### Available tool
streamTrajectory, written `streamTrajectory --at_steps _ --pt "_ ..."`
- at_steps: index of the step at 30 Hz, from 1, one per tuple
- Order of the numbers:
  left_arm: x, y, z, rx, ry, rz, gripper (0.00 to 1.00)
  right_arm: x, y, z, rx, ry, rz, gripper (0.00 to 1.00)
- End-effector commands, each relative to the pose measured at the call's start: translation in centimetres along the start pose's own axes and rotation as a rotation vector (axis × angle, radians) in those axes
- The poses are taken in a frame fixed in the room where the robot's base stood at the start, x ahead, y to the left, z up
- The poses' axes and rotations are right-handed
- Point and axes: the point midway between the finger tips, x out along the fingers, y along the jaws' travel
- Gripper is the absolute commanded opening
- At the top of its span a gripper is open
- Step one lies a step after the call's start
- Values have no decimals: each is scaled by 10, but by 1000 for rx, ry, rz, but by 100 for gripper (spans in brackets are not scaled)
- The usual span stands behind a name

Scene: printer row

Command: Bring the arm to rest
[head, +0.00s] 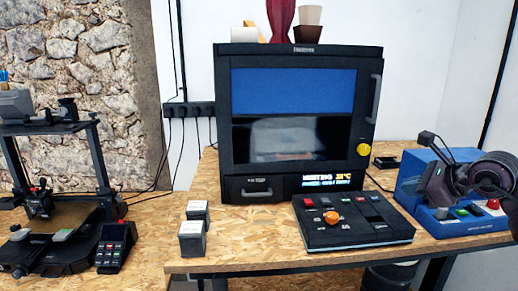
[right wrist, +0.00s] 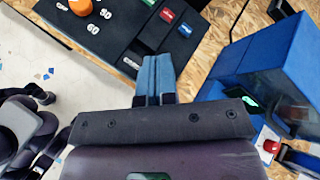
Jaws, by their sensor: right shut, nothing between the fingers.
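My right arm comes in from the right edge of the head view, in front of the blue machine (head: 465,155). Its dark gripper (head: 428,139) is raised above the bench near that machine. In the right wrist view the two blue-grey fingers (right wrist: 155,75) lie together with nothing between them. They point towards the black control panel (right wrist: 115,40), apart from any object as far as I can tell. My left arm and gripper are not in view.
The control panel (head: 350,222), with an orange knob (head: 332,217), lies on the chipboard bench (head: 250,252). Behind it stands a black enclosed printer (head: 300,120). Two small grey boxes (head: 193,238) stand to the left. An open-frame printer (head: 65,200) is further left.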

Motion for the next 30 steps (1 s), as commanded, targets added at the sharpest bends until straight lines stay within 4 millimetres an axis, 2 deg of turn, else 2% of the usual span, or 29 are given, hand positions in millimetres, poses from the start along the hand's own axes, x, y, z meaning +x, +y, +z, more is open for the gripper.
streamTrajectory --at_steps 5,9,12,16,20,23,26,30 --pt "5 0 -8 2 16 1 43 -4 16 43 202 -258 103 0" --pt "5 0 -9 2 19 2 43 -7 32 73 453 -480 225 0" --pt "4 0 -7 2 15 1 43 -8 41 81 680 -620 317 0" --pt "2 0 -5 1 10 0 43 -6 48 76 1018 -768 421 0" --pt "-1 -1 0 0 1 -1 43 2 52 51 1397 -878 493 0" --pt "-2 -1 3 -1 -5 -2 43 14 59 19 1712 -934 520 0" --pt "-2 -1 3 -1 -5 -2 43 30 73 -24 2045 -965 517 0" --pt "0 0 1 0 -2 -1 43 53 111 -95 2521 -960 455 0"
